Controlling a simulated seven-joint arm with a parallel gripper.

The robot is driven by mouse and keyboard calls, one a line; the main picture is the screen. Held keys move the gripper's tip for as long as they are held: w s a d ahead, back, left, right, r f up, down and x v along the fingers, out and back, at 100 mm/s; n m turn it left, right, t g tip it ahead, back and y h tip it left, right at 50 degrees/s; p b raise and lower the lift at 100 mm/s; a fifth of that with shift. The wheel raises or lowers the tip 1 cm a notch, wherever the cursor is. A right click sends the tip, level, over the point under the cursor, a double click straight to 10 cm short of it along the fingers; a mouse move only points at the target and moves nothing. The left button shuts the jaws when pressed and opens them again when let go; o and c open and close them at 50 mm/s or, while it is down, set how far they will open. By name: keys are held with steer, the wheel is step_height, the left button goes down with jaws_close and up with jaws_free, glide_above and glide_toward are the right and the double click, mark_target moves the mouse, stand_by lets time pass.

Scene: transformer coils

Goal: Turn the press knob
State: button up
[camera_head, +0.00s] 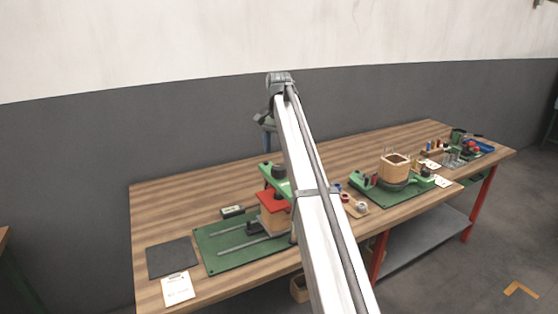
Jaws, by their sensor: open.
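The press (274,200) stands on a green base plate (225,258) on the left part of the wooden bench. It shows green parts, a red plate and a tan block beneath that plate. My arm's white link covers its right side.
A dark mat (171,258) and a white card (178,288) lie at the left front. The bench's back left is clear.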

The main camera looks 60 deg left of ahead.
mark_target(279, 167)
step_height(279, 167, up, 7)
steer(key=shift+r, duration=0.15)
stand_by(0.7)
